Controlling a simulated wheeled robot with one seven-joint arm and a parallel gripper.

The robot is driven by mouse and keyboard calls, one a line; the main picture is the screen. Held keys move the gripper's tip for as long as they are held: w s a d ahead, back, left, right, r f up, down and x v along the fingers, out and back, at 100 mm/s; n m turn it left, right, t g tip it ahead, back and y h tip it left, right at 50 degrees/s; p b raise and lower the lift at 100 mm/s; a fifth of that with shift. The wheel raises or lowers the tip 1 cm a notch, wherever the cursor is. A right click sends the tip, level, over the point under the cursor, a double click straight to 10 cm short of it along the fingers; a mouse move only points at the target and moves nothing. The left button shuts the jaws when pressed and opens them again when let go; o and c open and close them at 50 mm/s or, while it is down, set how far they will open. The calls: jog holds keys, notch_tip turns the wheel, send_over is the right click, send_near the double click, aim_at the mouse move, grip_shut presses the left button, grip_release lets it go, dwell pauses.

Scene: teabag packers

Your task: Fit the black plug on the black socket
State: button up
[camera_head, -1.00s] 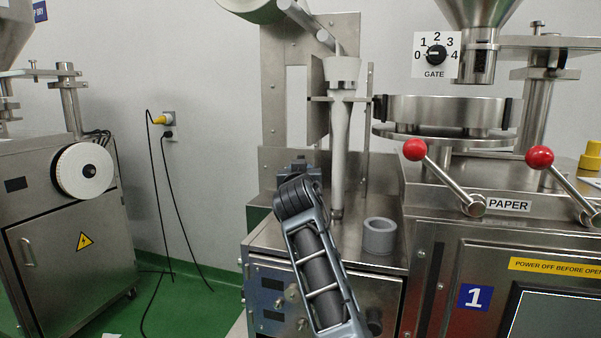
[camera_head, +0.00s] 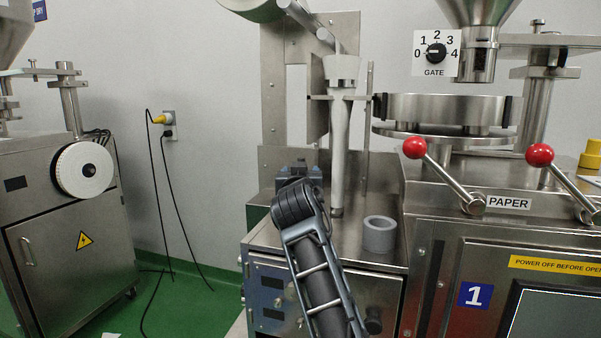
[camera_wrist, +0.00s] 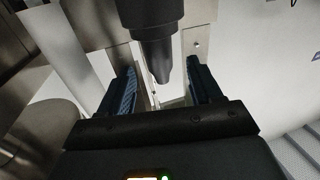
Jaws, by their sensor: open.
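In the wrist view my gripper (camera_wrist: 160,68) is open, its two dark blue fingers standing apart. A dark, stepped, tapering cylinder (camera_wrist: 158,32) shows in the gap between them. It may be the black plug, but I cannot tell; no contact with the fingers shows. In the head view my gripper (camera_head: 298,171) is mostly hidden behind my own wrist. A small black plug (camera_head: 168,133) with a black cable sits at the wall outlet (camera_head: 172,122), below a yellow plug (camera_head: 158,119). I cannot make out a separate black socket.
A steel machine with a white vertical tube (camera_head: 339,150) and a grey ring (camera_head: 379,235) stands close around my arm. Red-knobbed levers (camera_head: 414,149) are at the right. Another machine (camera_head: 75,240) stands at the left.

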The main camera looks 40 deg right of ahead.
jog(key=shift+f+v, duration=0.15)
jog(key=shift+v, duration=1.1)
jog(key=shift+f+v, duration=0.1)
jog(key=shift+v, duration=1.1)
jog(key=shift+a, duration=0.1)
